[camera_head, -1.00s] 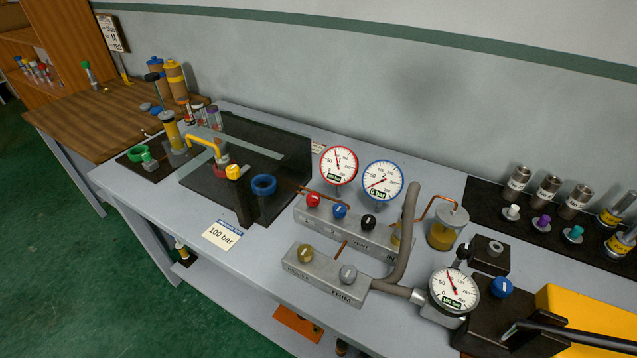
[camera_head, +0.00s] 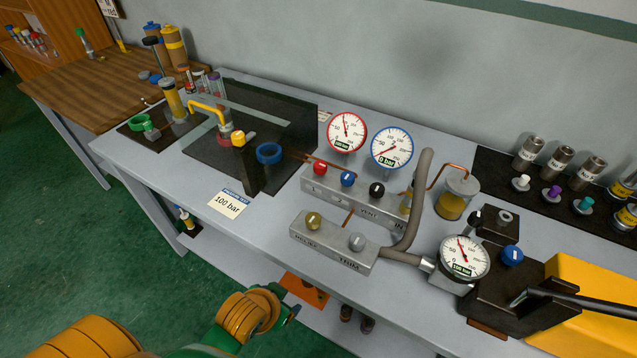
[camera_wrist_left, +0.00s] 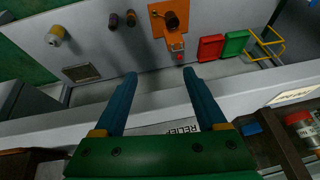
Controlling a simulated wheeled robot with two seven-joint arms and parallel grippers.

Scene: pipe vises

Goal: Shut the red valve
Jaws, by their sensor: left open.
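The red valve knob (camera_head: 319,168) sits at the left end of the upper grey manifold (camera_head: 340,198), below the red-rimmed gauge (camera_head: 347,132). A blue knob (camera_head: 348,178) and a black knob (camera_head: 377,189) follow to its right. My left gripper (camera_head: 290,307) is low at the bottom, in front of the bench edge and well apart from the red knob. In the left wrist view its two teal fingers (camera_wrist_left: 160,73) are spread with nothing between them. The red knob cannot be made out there. My right gripper is not in view.
A lower manifold (camera_head: 333,242) marked RELIEF and TRIM carries olive and grey knobs, in front of the upper one. A thick grey hose (camera_head: 421,195) rises at the right. A dark transparent shield (camera_head: 283,147) stands left. Open floor lies before the bench.

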